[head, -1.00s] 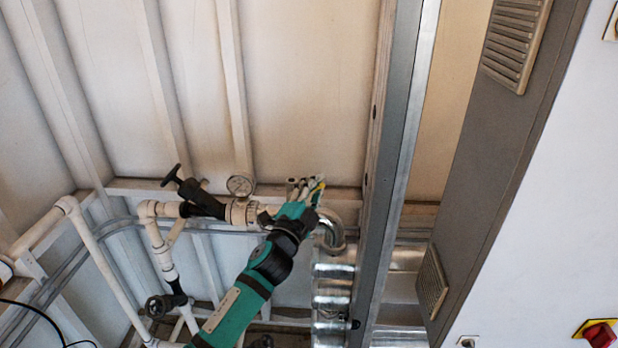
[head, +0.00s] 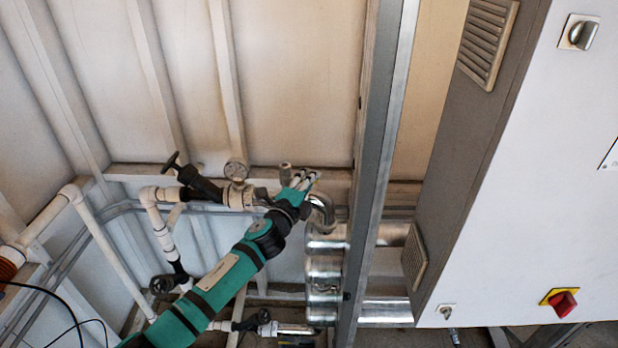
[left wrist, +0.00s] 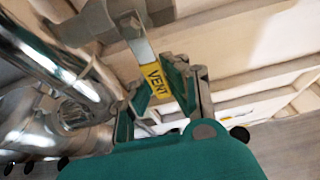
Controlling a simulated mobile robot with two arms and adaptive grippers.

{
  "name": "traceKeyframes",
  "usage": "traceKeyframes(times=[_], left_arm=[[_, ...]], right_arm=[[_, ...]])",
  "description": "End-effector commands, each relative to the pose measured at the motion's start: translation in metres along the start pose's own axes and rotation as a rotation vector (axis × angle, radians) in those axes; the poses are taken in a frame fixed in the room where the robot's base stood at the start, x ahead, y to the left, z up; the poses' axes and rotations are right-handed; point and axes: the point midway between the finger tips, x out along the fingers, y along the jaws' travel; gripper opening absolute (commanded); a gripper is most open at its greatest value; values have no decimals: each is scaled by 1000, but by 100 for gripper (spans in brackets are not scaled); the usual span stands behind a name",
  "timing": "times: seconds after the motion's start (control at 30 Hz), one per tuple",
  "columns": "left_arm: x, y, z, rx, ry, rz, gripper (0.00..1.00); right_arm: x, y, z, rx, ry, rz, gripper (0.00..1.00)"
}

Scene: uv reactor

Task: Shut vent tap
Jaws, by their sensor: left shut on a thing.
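The vent tap handle (left wrist: 155,76) is a flat metal lever with a yellow sleeve marked VENT, clear in the left wrist view. My left gripper (left wrist: 156,98) has one finger on each side of the yellow sleeve and is shut on it. In the head view my left gripper (head: 304,181) is at the right end of the white pipe run, by the curved steel pipe (head: 323,208). There the fingers hide most of the tap. My right gripper is in neither view.
A steel post (head: 382,150) and a grey-white cabinet (head: 545,180) with a red switch (head: 563,303) stand to the right. White pipes (head: 100,250) fill the lower left.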

Motion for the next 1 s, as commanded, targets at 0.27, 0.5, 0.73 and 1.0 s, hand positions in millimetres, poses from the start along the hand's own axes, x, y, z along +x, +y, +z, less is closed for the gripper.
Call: traceKeyframes(times=[0.27,0.5,0.73,1.0], left_arm=[[0,1,1,7,-2,1,0],[0,2,0,4,-1,2,36],[0,2,0,2,-1,3,39],[-17,2,1,2,-1,2,39]], right_arm=[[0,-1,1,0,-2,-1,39],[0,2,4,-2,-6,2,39],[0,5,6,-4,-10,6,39],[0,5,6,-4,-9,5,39]])
